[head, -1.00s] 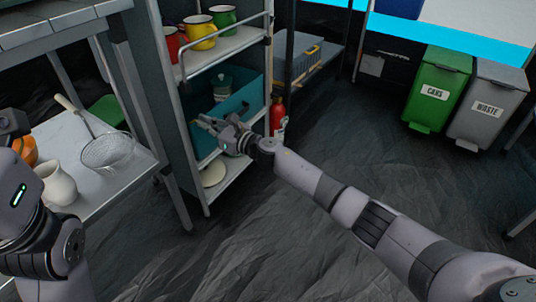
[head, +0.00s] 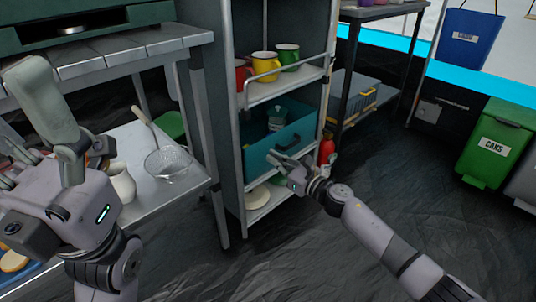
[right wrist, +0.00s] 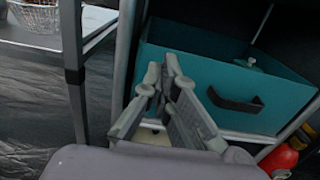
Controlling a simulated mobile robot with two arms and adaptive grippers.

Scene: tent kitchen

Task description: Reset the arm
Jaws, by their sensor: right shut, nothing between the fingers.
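My right gripper (head: 277,157) is shut and empty, in front of the teal drawer (head: 295,142) on the metal shelf unit. In the right wrist view the shut fingers (right wrist: 160,75) meet at their tips, left of the dark handle (right wrist: 236,101) on the teal drawer front (right wrist: 200,72). I cannot tell whether they touch the drawer. My left arm (head: 85,205) is raised at the left edge. Grey fingers (head: 18,160) show there partly, and their opening is unclear. A jar (head: 277,118) shows inside the drawer.
Red, yellow and green mugs (head: 265,64) stand on the shelf above. A red extinguisher (head: 326,148) is close beside my right arm. Floor is free before the green bin (head: 495,150).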

